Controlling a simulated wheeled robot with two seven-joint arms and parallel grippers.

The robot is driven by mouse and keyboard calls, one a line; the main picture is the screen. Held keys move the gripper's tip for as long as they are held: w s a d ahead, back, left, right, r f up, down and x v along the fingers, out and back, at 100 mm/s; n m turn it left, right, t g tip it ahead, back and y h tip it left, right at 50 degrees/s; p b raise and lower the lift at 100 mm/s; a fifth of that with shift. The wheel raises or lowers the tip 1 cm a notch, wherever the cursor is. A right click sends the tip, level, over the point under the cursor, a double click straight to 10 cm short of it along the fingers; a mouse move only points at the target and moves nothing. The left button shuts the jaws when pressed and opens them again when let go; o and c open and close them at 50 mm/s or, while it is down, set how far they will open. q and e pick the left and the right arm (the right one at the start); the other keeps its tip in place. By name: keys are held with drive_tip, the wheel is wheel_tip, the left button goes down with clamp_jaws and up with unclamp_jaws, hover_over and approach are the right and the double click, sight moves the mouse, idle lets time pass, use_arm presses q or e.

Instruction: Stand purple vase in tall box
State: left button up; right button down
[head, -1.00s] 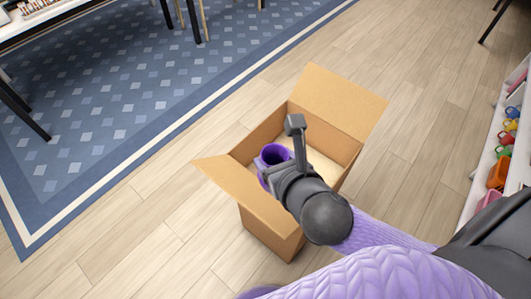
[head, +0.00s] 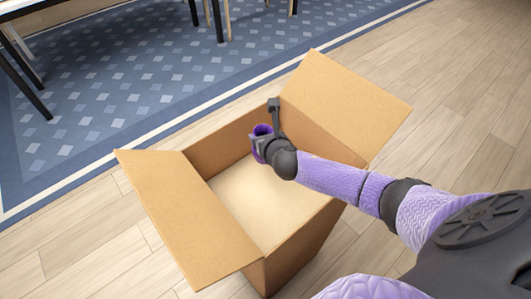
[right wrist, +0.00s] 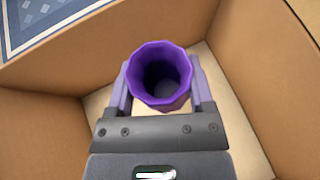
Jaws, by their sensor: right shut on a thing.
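The tall cardboard box (head: 195,220) stands open on the floor, its side flaps spread outward and its pale inner bottom largely bare. My right gripper (head: 262,143) is at the box's far side, near the back corner. It is shut on the purple vase (head: 262,130), with one finger on each side. In the right wrist view the vase (right wrist: 160,75) is seen from above, mouth toward the camera, with box walls (right wrist: 60,120) around it. I cannot tell how far its base is above the box bottom. My left gripper is not in view.
A blue patterned rug (head: 110,110) lies behind the box, with dark table or chair legs (head: 218,20) at the top. Wooden floor (head: 90,245) is clear around the box. One flap (head: 345,100) rises just right of my right gripper.

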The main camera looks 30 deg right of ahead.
wheel_tip(320, 180, down, 6)
drive_tip(key=b, duration=0.3)
drive_tip(key=shift+f, duration=0.2)
drive_tip(key=shift+r, duration=0.25)
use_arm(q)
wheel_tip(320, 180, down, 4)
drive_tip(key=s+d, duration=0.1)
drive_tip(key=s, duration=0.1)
use_arm(e)
drive_tip(key=shift+f, duration=0.15)
unclamp_jaws()
drive_tip(key=shift+s+a+r+p, duration=0.1)
drive_tip(key=shift+s+r+p, duration=0.2)
drive_tip(key=shift+r, duration=0.2)
use_arm(q)
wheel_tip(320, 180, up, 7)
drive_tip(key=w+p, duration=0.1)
drive_tip(key=p, duration=0.5)
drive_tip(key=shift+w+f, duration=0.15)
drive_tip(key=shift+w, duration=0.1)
use_arm(e)
drive_tip(key=v, duration=1.1)
drive_tip(key=shift+s, duration=0.2)
